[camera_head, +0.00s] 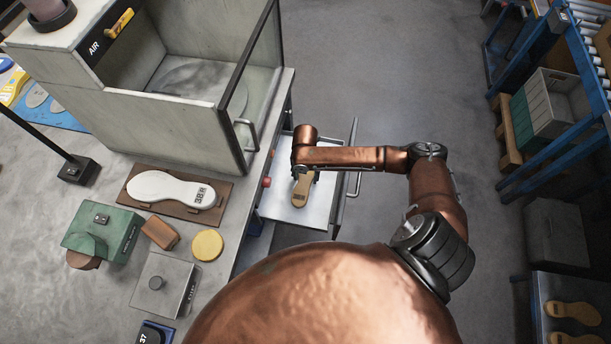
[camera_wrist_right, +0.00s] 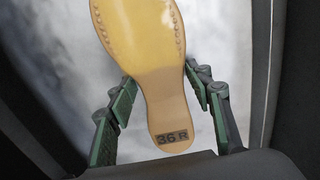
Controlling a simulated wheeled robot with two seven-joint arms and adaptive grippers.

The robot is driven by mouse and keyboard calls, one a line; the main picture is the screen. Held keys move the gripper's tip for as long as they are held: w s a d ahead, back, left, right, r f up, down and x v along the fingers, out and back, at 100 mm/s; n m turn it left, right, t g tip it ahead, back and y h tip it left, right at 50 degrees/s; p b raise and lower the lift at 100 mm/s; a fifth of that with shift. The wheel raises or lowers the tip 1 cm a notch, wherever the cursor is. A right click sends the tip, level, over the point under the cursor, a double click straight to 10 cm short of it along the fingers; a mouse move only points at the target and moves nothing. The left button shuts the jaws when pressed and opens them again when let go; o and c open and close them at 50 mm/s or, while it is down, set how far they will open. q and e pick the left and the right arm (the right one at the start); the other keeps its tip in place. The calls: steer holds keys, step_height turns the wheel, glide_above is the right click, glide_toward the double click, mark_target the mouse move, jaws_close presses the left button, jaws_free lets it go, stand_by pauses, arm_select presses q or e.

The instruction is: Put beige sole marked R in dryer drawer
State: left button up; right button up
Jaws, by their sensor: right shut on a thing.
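The beige sole (camera_head: 301,192) is over the open metal dryer drawer (camera_head: 318,214) in the head view. In the right wrist view the beige sole (camera_wrist_right: 160,85) lies lengthwise between the fingers, with a dark "36 R" label at its heel end. My right gripper (camera_head: 305,174) is shut on the sole around its narrow middle; its green-padded fingers (camera_wrist_right: 163,88) show on both sides. I cannot tell whether the sole touches the drawer floor. My left gripper is not in view.
A white sole marked 38 R (camera_head: 171,189) lies on a brown board on the bench. A glass-fronted cabinet marked AIR (camera_head: 180,110) stands left of the drawer. Two more tan soles (camera_head: 573,312) lie on a stand at lower right. Grey floor is clear right of the drawer.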

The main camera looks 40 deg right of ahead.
mark_target(305, 178)
steer(key=o, duration=1.2)
steer(key=shift+o, duration=0.2)
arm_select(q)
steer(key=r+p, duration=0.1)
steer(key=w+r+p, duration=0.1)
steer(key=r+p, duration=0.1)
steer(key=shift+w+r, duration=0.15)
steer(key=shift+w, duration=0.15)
arm_select(e)
step_height(305, 178, up, 12)
steer(key=shift+r, duration=0.1)
